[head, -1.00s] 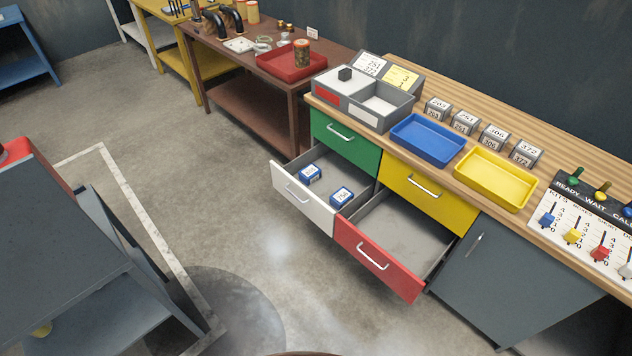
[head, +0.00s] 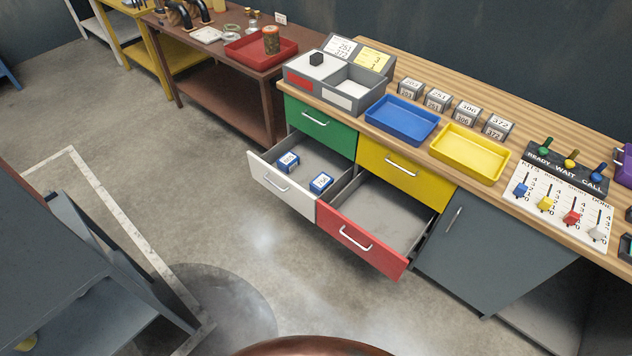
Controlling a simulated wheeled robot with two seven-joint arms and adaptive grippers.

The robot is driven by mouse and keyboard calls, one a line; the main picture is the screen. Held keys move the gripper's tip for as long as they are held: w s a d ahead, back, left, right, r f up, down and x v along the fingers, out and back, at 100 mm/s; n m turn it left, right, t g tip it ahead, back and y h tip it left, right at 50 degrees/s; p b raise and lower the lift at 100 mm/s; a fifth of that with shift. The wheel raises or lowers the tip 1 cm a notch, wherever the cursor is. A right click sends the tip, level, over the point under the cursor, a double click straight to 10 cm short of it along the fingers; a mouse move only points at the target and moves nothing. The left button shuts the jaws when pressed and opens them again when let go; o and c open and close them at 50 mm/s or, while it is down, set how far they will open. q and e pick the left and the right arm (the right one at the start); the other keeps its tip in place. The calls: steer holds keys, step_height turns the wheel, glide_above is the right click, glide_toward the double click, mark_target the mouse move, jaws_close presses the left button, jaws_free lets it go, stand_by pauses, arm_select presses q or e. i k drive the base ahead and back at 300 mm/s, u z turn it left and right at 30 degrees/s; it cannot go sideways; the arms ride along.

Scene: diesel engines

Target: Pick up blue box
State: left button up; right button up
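Two small blue boxes with white number labels lie in the open white-fronted drawer (head: 270,184) of the workbench. One blue box (head: 288,162) is toward the back left of the drawer. The other blue box (head: 321,182) is nearer the right side; its label is too small to read surely. The boxes are apart from each other. Neither of my grippers shows in the head view.
The red-fronted drawer (head: 350,240) beside it is open and looks empty. The green drawer (head: 318,122) and yellow drawer (head: 400,172) are shut. A blue tray (head: 402,121) and yellow tray (head: 470,154) stand on the bench top. Floor in front is clear.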

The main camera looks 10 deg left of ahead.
mark_target(323, 180)
steer(key=u, duration=0.15)
steer(key=k, duration=0.4)
steer(key=z, duration=0.8)
steer(key=i, duration=1.5)
steer(key=u, duration=0.55)
